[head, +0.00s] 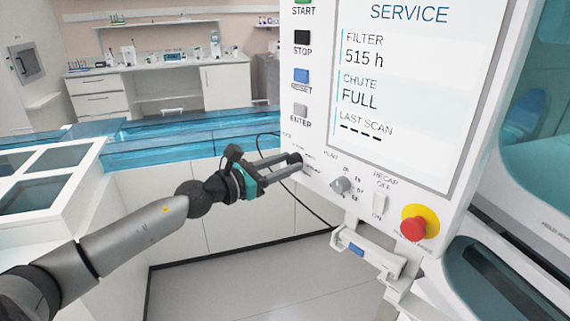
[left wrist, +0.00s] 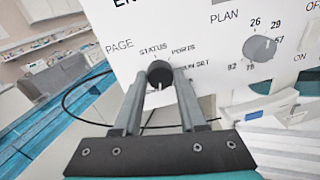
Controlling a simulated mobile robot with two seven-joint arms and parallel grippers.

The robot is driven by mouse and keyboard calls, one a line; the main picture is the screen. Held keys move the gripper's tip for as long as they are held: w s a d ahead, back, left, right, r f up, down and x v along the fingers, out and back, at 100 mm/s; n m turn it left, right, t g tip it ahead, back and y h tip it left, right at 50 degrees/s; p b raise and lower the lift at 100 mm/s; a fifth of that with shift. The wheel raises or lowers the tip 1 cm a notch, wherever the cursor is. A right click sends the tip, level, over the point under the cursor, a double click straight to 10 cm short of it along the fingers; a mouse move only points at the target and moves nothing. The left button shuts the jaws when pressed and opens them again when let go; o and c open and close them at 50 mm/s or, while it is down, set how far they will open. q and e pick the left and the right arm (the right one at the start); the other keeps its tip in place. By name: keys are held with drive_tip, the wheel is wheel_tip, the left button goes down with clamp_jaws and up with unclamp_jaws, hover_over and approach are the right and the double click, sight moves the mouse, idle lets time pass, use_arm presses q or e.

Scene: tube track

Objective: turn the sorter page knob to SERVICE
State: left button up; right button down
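The page knob (left wrist: 160,74) is a black round knob on the white sorter panel (left wrist: 115,25), below STATUS and PORTS and left of RUN SET. Its white mark points down, where my gripper hides any label. In the head view the knob (head: 295,158) shows dark at the fingertips. My left gripper (head: 286,166) is at the panel, its two fingers on either side of the knob; in the left wrist view (left wrist: 160,80) a narrow gap shows beside it, so the fingers look open. The screen (head: 420,80) reads SERVICE. My right gripper is not in view.
Right of the page knob are the grey PLAN knob (head: 341,185), a white rocker switch (head: 379,203) and a red emergency button (head: 413,228). Panel buttons, including blue RESET (head: 301,76), are above. A bracket (head: 365,250) juts out below. A black cable (head: 310,208) hangs behind.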

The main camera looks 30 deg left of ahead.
use_arm(q)
drive_tip(key=o, duration=0.5)
drive_tip(key=shift+c, duration=0.2)
drive_tip(key=shift+b+v, duration=0.3)
drive_tip(key=shift+v, duration=0.65)
drive_tip(key=b+v, duration=0.1)
drive_tip(key=v, duration=1.2)
drive_tip(key=shift+s, duration=0.15)
